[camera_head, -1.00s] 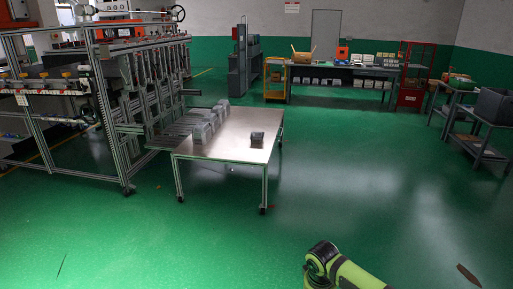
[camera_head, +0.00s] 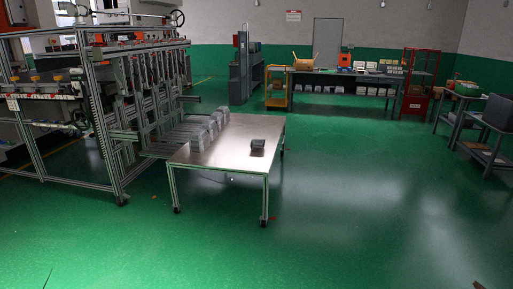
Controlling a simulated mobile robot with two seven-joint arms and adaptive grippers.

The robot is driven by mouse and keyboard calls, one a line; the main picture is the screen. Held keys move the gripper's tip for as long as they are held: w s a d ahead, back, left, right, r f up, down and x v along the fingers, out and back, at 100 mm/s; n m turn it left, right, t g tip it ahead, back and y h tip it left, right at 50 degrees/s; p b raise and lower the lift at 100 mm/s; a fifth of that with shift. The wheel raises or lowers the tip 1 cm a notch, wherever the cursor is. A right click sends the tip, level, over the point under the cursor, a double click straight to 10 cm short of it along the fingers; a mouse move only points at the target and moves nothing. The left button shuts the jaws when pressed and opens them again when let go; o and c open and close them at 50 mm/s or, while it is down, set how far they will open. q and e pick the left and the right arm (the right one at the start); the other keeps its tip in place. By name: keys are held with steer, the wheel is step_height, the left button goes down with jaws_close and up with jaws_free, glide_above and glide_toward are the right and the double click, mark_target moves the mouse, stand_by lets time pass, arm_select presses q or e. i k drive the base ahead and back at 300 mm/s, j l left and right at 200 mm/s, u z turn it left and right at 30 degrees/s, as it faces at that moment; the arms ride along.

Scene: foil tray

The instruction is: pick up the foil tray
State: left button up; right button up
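A small dark grey foil tray, or short stack of trays (camera_head: 257,145), sits alone near the right side of the metal table (camera_head: 225,160). Several taller silver-grey stacks of foil trays (camera_head: 199,137) stand along the table's left and back edge, beside the machine's outfeed. The table is some way ahead of me.
A large framed machine (camera_head: 100,110) stands at the left, its outfeed meeting the table. Workbenches (camera_head: 340,76), a red cabinet (camera_head: 417,85) and side tables (camera_head: 485,130) stand at the back and right.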

mark_target(255, 144)
steer(key=i+l, duration=0.15)
steer(key=i, duration=0.65)
steer(key=i+l, duration=0.1)
steer(key=i, duration=0.7)
steer(key=j+u, duration=0.05)
